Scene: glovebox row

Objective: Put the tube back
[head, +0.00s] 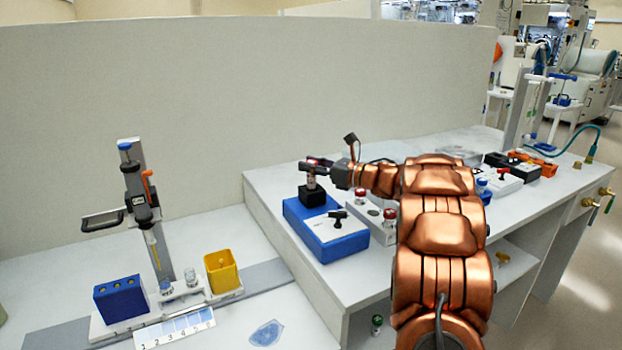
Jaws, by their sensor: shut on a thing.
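My gripper (317,163) is at the back left part of the right-hand bench. It is shut on a small tube (311,181), which stands about upright with a reddish top between the fingers. The tube is directly over a black block (312,196) on the back of a blue box with a white top (340,246). Its lower end meets the block in the picture; I cannot tell whether it is seated in it or just above. The fingers partly hide the tube's top.
A black knob (338,216) stands on the blue box. Red-capped vials (389,216) stand close to its right, beside my arm. On the lower left bench are a pipette stand (145,215), a blue holed rack (121,299) and a yellow bin (222,272). A partition wall (250,90) rises behind.

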